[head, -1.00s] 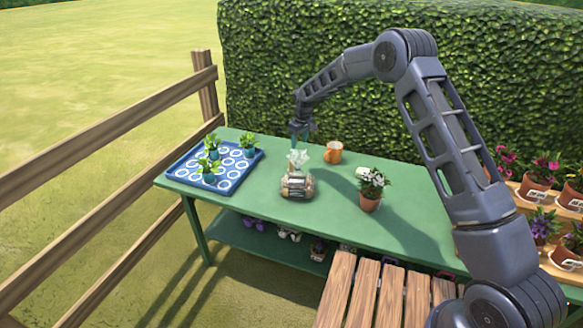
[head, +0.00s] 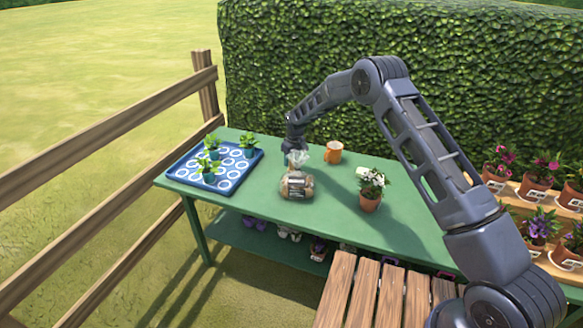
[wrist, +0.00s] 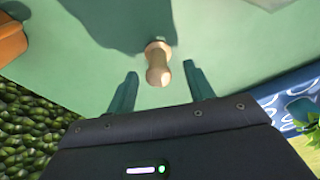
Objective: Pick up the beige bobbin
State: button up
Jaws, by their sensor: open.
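The beige bobbin (wrist: 158,63) shows in the wrist view on the green table (wrist: 95,65). It lies just ahead of and between the fingertips of my gripper (wrist: 160,85), with clear space on both sides. My gripper is open and empty. In the head view my gripper (head: 293,150) is low over the table behind the clear-wrapped bag (head: 297,186), which hides the bobbin and most of the fingers.
The blue tray (head: 180,174) with small potted plants is left of my gripper. An orange mug (head: 333,152) stands to the right, and a white-flowered pot (head: 370,198) farther right. A hedge (head: 420,60) rises behind the table.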

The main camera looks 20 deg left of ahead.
aim_at(292, 160)
notch_tip(292, 160, down, 4)
jog(key=shift+w+a+r, duration=0.1)
jog(key=shift+w, duration=0.05)
jog(key=c, duration=1)
